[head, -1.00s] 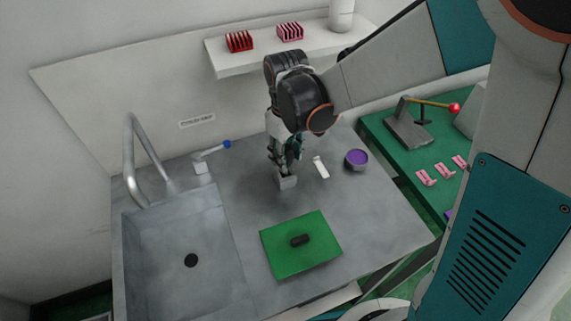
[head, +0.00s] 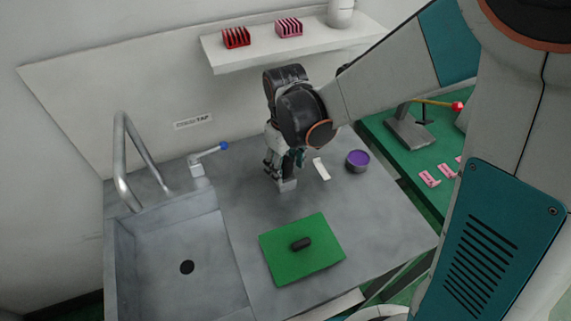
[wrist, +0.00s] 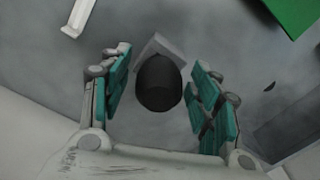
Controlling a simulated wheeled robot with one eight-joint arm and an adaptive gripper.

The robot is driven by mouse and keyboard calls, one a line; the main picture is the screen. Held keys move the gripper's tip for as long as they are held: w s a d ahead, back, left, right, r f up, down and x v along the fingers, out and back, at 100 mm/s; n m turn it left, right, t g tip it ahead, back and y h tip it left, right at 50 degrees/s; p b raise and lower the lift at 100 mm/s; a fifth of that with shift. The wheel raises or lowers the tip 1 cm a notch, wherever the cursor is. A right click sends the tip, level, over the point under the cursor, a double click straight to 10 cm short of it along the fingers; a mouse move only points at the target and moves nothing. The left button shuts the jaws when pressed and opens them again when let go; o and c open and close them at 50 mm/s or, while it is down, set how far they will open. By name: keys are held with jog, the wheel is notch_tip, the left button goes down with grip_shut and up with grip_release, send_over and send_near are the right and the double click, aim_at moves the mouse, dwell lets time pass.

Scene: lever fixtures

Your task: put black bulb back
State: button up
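A black bulb (wrist: 158,84) with a rounded top is seen from above in the wrist view, over a small grey block base (wrist: 168,48). My gripper (wrist: 160,80) is open, with its teal-padded fingers on either side of the bulb and a gap visible on both sides. In the head view my gripper (head: 284,164) points down at the grey base (head: 287,185) on the counter, and hides the bulb.
A tap lever with a blue ball (head: 224,146) and a sink (head: 160,285) are at the left. A white strip (head: 321,169) and a purple-topped round container (head: 357,160) stand right of my gripper. A red-ball lever (head: 457,106) is on the green table. A shelf (head: 300,50) hangs behind.

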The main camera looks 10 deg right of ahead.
jog(key=shift+r, duration=0.15)
notch_tip(320, 180, up, 12)
jog(key=p, duration=0.9)
